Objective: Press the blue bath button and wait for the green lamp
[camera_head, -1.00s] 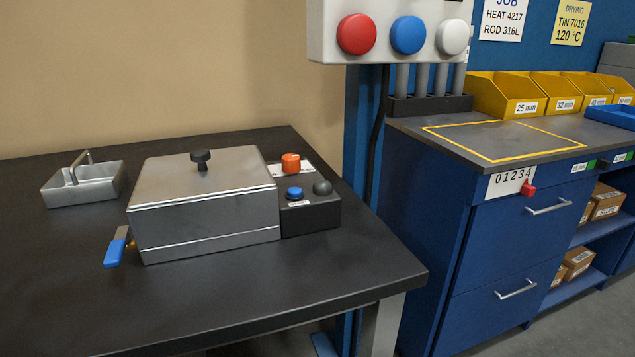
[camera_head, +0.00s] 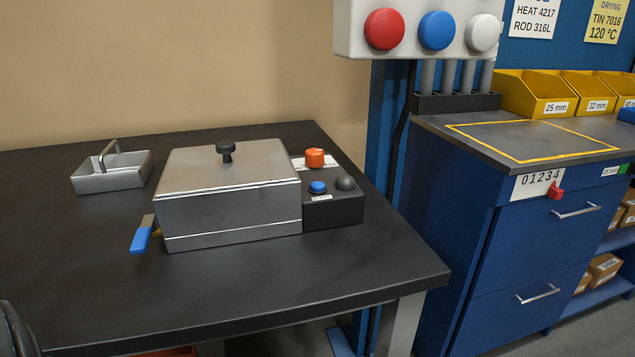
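The steel bath (camera_head: 229,195) sits on the dark bench with its lid on; the lid has a black knob (camera_head: 226,151). A dark control box (camera_head: 335,211) adjoins its right side. On the box is the small blue button (camera_head: 318,187). Beside it is a dark grey dome (camera_head: 346,183), which looks like the lamp and shows no green light. An orange knob (camera_head: 314,158) stands behind them. A dark rounded part, likely of my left arm, shows at the lower left edge. Neither gripper can be seen.
A small steel basket (camera_head: 112,173) stands left of the bath. A blue-handled lever (camera_head: 141,237) sticks out at the bath's front left. A panel with large red, blue and white buttons (camera_head: 437,30) hangs at upper right. The bench front (camera_head: 300,280) is clear.

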